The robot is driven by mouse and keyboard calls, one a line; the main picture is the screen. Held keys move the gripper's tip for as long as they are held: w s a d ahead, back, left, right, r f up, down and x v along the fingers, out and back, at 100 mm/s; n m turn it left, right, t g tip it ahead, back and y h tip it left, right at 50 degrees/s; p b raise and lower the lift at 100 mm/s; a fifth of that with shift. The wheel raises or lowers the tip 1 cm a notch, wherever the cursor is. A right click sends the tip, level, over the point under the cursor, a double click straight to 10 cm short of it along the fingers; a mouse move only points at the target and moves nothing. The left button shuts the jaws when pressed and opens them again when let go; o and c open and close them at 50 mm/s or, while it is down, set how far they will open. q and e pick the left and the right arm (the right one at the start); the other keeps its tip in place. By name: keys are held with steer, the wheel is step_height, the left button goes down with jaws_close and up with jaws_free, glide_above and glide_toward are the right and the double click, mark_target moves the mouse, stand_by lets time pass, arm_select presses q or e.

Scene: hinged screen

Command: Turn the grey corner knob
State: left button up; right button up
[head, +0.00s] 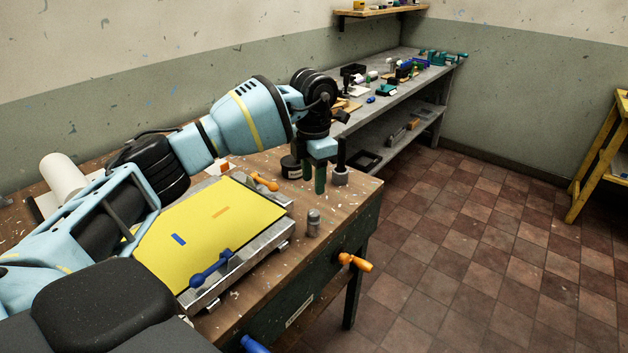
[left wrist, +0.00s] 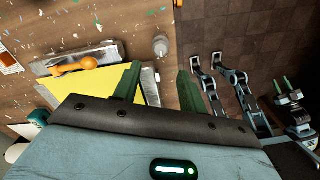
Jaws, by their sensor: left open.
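The grey knob (head: 313,222) is a short upright metal cylinder by the right corner of the yellow screen (head: 240,205), near the bench's front edge. It also shows in the left wrist view (left wrist: 161,45), beyond my fingertips. My left gripper (head: 314,190) points down above the bench, behind the knob in the head view. Its green fingers are apart and empty, and they also show in the left wrist view (left wrist: 160,70). The knob is clear of both fingers. My right gripper (left wrist: 280,81) shows small at the right of the left wrist view, fingers apart; it is outside the head view.
An orange handle (head: 265,183) and a blue handle (head: 210,270) sit at the screen's frame. A grey pot (head: 340,178) with a dark rod and a dark jar (head: 291,168) stand nearby. An orange vise handle (head: 355,262) sticks out from the bench front. Tiled floor lies right.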

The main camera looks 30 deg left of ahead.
mark_target(314, 212)
arm_select(q)
steer(key=shift+f, duration=0.35)
step_height(314, 212, down, 9)
steer(key=b, duration=0.4)
steer(key=shift+r, duration=0.2)
steer(key=shift+c, duration=0.4)
steer(key=shift+r, duration=0.2)
steer(key=c, duration=0.4)
arm_select(e)
steer(key=shift+g, duration=0.4)
steer(key=s+f, duration=0.1)
steer(key=f, duration=0.2)
steer(key=s+f, duration=0.1)
steer(key=f, duration=0.1)
steer(key=shift+s+a, duration=0.2)
steer(key=shift+s, duration=0.1)
arm_select(q)
steer(key=shift+w+r, duration=0.1)
steer(key=shift+r, duration=0.05)
arm_select(e)
steer(key=shift+s+f, duration=0.1)
steer(key=shift+s, duration=0.2)
